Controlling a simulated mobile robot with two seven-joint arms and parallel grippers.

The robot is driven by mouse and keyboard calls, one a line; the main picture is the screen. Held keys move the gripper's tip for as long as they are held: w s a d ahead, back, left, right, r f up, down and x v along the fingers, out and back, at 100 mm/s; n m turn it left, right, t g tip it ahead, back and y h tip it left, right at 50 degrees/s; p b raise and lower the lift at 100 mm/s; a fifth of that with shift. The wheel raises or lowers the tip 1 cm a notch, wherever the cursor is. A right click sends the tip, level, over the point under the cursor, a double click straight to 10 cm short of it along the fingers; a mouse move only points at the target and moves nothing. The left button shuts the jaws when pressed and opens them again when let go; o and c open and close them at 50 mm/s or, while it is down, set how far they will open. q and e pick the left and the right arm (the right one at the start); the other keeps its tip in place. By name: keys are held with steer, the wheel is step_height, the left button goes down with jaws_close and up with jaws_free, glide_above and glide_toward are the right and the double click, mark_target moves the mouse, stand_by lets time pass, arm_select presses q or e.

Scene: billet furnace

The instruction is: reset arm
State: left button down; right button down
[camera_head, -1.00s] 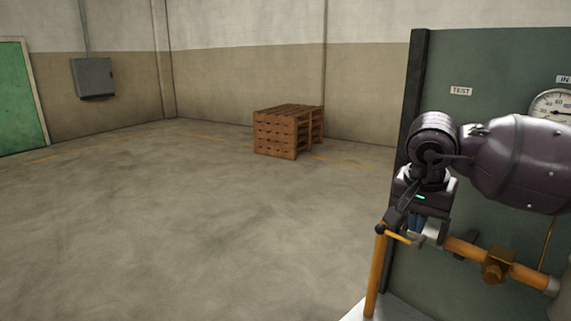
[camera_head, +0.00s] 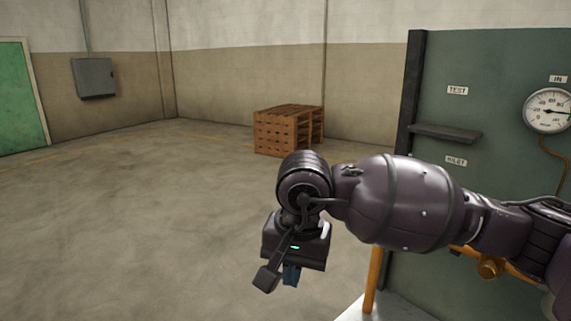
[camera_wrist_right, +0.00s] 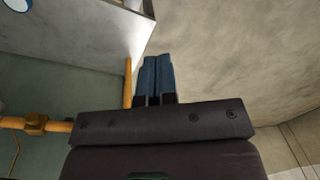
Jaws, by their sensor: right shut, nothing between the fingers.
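My right arm comes in from the right in the head view. Its gripper (camera_head: 291,275) points down over open floor, left of the green panel (camera_head: 500,110). In the right wrist view the blue fingers of the right gripper (camera_wrist_right: 157,75) are together with nothing between them. My left gripper is not in view.
The panel carries a pressure gauge (camera_head: 549,111), a small dark shelf (camera_head: 445,133) and TEST and PILOT labels. A yellow pipe with a brass fitting (camera_wrist_right: 36,124) runs along it. A wooden pallet stack (camera_head: 284,131) stands farther back. The floor (camera_head: 130,220) at left is clear.

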steer(key=s+a+f+m+g+y, duration=0.4)
steer(key=s+m+g+y, duration=0.1)
steer(key=s+y, duration=0.15)
steer(key=w+d+f+n+t+y, duration=0.1)
steer(key=w+d+f+n+t, duration=0.1)
steer(key=d+f+n+t, duration=0.45)
steer(key=w+d+f+n+t+y, duration=0.1)
steer(key=d+f+n+t, duration=0.3)
steer(key=d+n+t, duration=0.5)
steer(key=w+d+f+n+t+y, duration=0.15)
steer(key=d+f+n+t, duration=0.35)
steer(key=d+n, duration=0.65)
steer(key=s+d+f+m+g+h, duration=0.6)
steer(key=s+d+f+m+h, duration=0.6)
steer(key=s+d+f, duration=0.4)
steer(key=w+a+f+m+t+y, duration=0.1)
steer(key=a+m, duration=0.5)
steer(key=a, duration=0.6)
steer(key=shift+w+a+f+m+b, duration=0.2)
steer(key=shift+w+f+m+b, duration=0.1)
steer(key=shift+w, duration=0.15)
